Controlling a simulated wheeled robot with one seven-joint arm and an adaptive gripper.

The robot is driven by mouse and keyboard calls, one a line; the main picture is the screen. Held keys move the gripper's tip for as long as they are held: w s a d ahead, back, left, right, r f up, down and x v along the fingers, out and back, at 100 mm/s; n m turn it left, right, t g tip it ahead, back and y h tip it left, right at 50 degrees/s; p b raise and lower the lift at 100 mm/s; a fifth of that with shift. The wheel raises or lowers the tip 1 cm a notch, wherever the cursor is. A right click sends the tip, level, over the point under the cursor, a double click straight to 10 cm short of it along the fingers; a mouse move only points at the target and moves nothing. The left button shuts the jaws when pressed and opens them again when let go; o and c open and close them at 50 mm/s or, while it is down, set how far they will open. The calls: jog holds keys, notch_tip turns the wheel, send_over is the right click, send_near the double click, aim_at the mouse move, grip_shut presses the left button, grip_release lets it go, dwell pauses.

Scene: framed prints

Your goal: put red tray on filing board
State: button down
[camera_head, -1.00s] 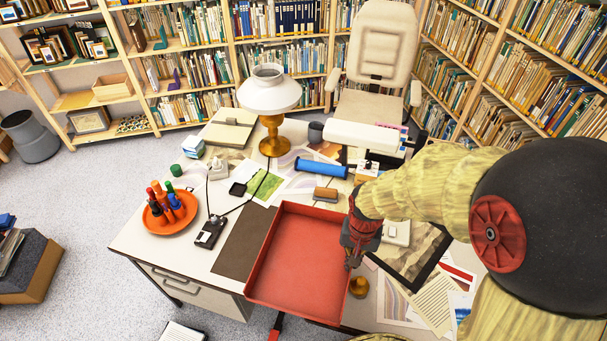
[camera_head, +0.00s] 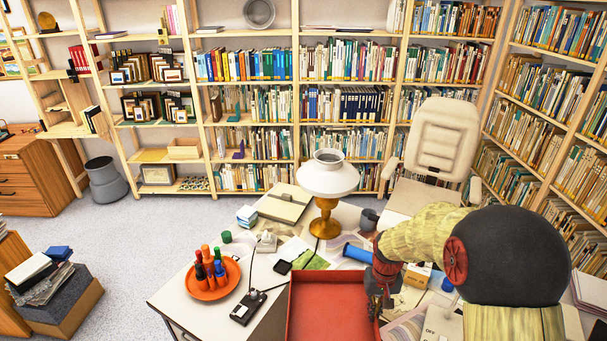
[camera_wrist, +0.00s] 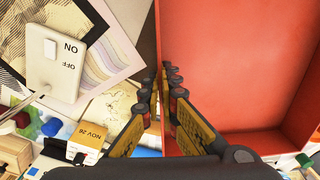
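The red tray (camera_head: 330,308), a shallow open box, is at the front of the desk in the head view, its near part cut off by the frame. It fills the right of the wrist view (camera_wrist: 230,80). My gripper (camera_head: 374,310) is at its right wall. In the wrist view my fingers (camera_wrist: 160,88) lie close on both sides of that wall, one inside and one outside, shut on it. A dark brown flat board (camera_head: 273,322) shows beside the tray's left wall, partly hidden; I cannot tell whether it is the filing board. The tray's underside is hidden.
A round orange tray (camera_head: 207,292) with several bottles and a black device (camera_head: 247,307) are left of the red tray. A lamp (camera_head: 327,185) and blue roll (camera_head: 357,252) stand behind. A switch plate (camera_wrist: 62,62) and date block (camera_wrist: 86,140) are right of the tray.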

aim_at(367, 319)
jog(key=f, duration=0.1)
jog(key=a+f, duration=0.1)
jog(key=f, duration=0.1)
jog(key=shift+w+a+f, duration=0.25)
jog(key=shift+w+f, duration=0.05)
jog(key=shift+f, duration=0.1)
jog(key=shift+s+a+f, duration=0.1)
